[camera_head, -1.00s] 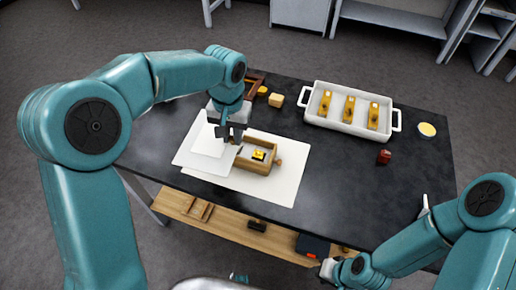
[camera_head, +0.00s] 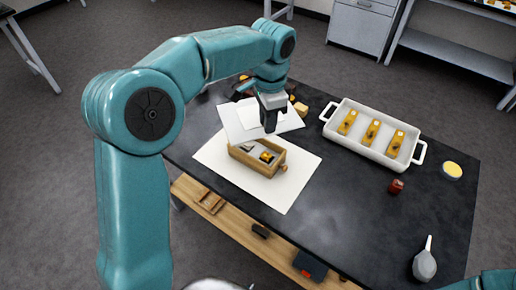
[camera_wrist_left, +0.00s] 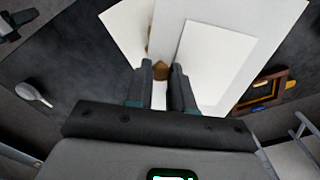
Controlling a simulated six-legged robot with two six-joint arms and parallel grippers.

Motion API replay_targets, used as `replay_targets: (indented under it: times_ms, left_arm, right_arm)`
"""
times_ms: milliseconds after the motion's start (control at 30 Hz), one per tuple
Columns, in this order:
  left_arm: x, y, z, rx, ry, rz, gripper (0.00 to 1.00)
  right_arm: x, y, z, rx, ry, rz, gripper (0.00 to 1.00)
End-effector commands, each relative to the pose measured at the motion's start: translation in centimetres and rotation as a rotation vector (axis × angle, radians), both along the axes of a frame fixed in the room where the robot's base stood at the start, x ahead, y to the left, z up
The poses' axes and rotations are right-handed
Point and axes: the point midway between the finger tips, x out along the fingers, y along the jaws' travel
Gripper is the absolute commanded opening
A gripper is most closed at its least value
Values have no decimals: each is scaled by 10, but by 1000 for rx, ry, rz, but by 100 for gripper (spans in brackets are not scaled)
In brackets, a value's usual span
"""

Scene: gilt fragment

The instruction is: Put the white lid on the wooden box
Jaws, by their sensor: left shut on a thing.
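The wooden box (camera_head: 233,154) stands open on a white sheet, with a yellow-and-black piece and a grey plate inside and a round knob at its right end. My left gripper (camera_head: 270,129) is just behind and above it, shut on the white lid (camera_wrist_left: 217,62). In the left wrist view the lid spreads right of the fingers (camera_wrist_left: 161,75), and a small brown part shows between them. Against the white sheets the lid's outline is hard to make out. What seems to be my right gripper (camera_wrist_left: 14,26) shows at the wrist view's upper left, its jaws unclear.
A white handled tray (camera_head: 345,147) with several yellow pieces stands at the right. A red item (camera_head: 396,186), a yellow disc (camera_head: 452,170) and a grey bulb (camera_head: 425,264) lie near the right side. The dark table (camera_head: 335,215) is clear at its front middle.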

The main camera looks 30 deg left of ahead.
Motion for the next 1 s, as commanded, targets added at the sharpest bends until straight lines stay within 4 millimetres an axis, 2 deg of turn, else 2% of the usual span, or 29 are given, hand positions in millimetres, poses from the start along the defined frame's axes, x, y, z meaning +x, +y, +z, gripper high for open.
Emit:
replay_targets:
  times_ms: [100, 300, 433, 533, 667, 1000]
  left_arm:
    - [-1, 25, 24, 0, 0, -288, 0]
    - [-10, 56, 58, -7, 8, -708, 0]
    - [-15, 67, 71, -11, 8, -871, 0]
    - [-17, 70, 72, -14, 11, -935, 0]
    - [-18, 70, 49, -16, 15, -959, 0]
    - [-18, 67, -47, -16, 15, -956, 0]
  right_arm:
    - [0, 0, -6, 0, 0, 0, 38]
    - [0, 0, -10, 0, 0, 0, 38]
    - [0, 0, -11, 0, 0, 0, 38]
    - [0, 0, -12, 0, 0, 0, 38]
    - [0, 0, -19, 0, 0, 0, 38]
    - [0, 0, -25, 0, 0, 0, 38]
